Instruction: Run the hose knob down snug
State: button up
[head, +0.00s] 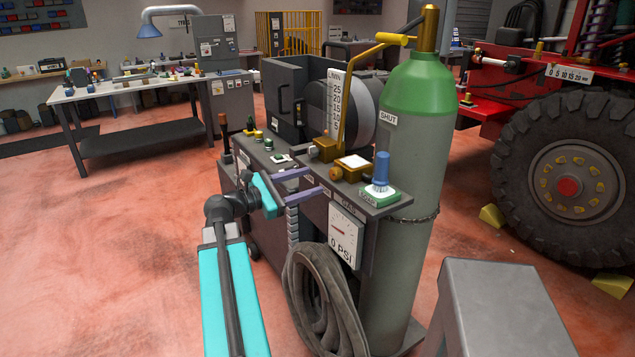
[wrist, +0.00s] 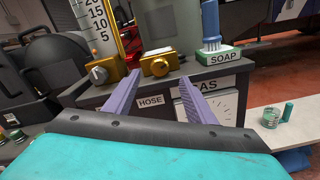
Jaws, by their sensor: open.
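The hose knob (wrist: 158,67) is a small brass knob on the front of a brass block above the HOSE label (wrist: 151,100). In the head view the knob (head: 336,173) sits on the cart's top shelf, below the block's white top. My gripper (head: 318,179) is open and empty in front of the shelf. In the wrist view its two purple fingers (wrist: 160,79) point at the knob, one on each side, with visible space between each fingertip and the knob. I cannot tell how far the knob is screwed in.
A blue brush stands on the soap box (head: 380,196) to the right. Behind is a green-topped cylinder (head: 412,130). The pressure gauge (head: 345,237) reads 0 PSI; a coiled hose (head: 318,300) hangs below.

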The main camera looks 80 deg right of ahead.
jog(key=shift+b+v, duration=0.4)
jog(key=shift+v, duration=2.25)
